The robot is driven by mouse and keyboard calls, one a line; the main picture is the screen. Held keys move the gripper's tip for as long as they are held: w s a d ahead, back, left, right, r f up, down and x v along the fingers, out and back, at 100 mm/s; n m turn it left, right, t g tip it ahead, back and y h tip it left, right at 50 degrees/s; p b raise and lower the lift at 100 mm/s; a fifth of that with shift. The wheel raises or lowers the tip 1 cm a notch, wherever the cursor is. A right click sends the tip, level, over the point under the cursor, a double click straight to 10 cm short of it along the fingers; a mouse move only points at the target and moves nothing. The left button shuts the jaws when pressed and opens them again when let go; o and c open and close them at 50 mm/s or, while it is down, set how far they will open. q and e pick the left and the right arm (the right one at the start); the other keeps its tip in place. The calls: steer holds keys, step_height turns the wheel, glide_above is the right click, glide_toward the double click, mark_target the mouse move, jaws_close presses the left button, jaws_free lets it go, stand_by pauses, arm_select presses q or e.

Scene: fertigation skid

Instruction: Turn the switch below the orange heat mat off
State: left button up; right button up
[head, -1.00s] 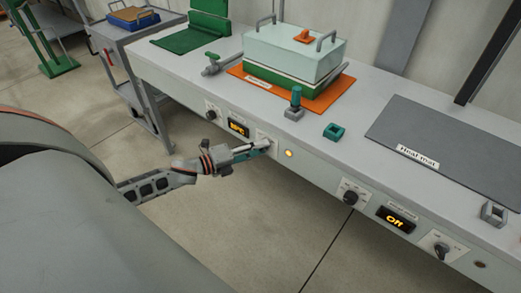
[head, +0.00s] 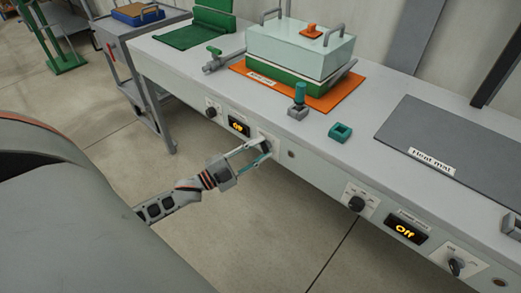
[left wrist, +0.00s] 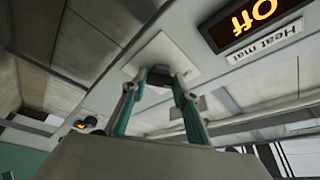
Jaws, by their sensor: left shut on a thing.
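The orange heat mat (head: 327,101) lies on the bench under a green and pale lidded box. Its switch has a dark knob (left wrist: 160,76) on a pale plate (head: 267,137) in the bench's front face. My left gripper (head: 265,148) is shut on the knob, one finger on each side, as the left wrist view shows. The fingers hide most of the knob in the head view. The display (head: 238,125) beside the switch reads "Off" in the left wrist view (left wrist: 255,17). The lamp (head: 291,154) right of the switch is dark. My right gripper is out of view.
A grey heat mat (head: 460,140) lies to the right, with its own knob (head: 356,203), an "Off" display (head: 408,229) and another knob (head: 456,267) below. A teal-handled valve (head: 299,98) and a teal block (head: 340,132) stand near the bench's front edge.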

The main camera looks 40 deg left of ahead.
arm_select(q)
steer(key=shift+f+n+t, duration=0.1)
steer(key=shift+n+t, duration=0.3)
steer(key=shift+n, duration=0.8)
steer(key=shift+c, duration=0.2)
steer(key=shift+o, duration=0.2)
steer(key=shift+y, duration=0.4)
steer(key=o, duration=1.1)
steer(key=shift+s, duration=0.1)
steer(key=v, duration=1.1)
steer(key=shift+s+a+f, duration=0.15)
steer(key=shift+s+f, duration=0.1)
steer(key=shift+s, duration=0.05)
